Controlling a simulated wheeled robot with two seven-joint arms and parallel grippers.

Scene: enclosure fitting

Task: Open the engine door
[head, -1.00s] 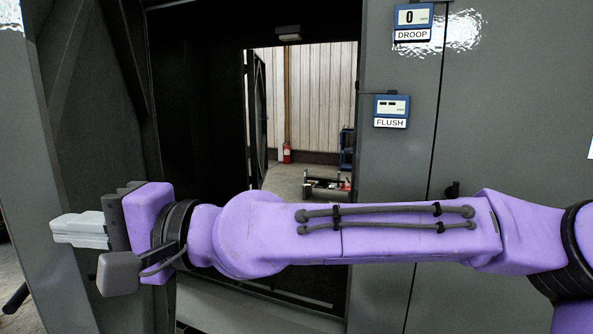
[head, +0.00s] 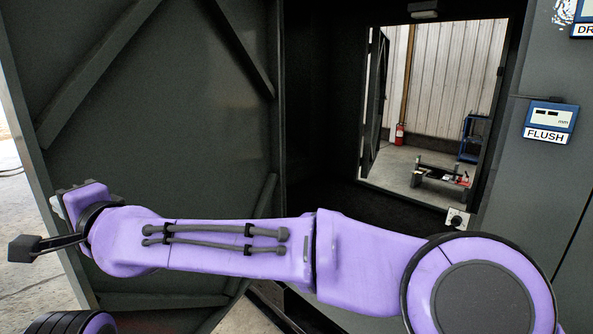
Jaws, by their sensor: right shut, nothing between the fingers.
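The engine door (head: 150,140) is a dark grey panel with diagonal braces on its inner face. It stands swung open on the left of the opening, its inner side facing me. My right arm crosses the lower picture from the right. My right gripper (head: 57,207) is at the far left, by the door's outer edge. It is shut and holds nothing. Its fingertips are mostly hidden behind its own wrist, so I cannot tell whether they touch the door. My left gripper is not in view.
The dark enclosure opening (head: 325,130) lies right of the door. Through a far doorway show a red extinguisher (head: 399,134), a low stand (head: 437,177) and a blue cart (head: 472,140). A FLUSH gauge (head: 549,122) is on the grey panel at right. Pale floor is visible at left.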

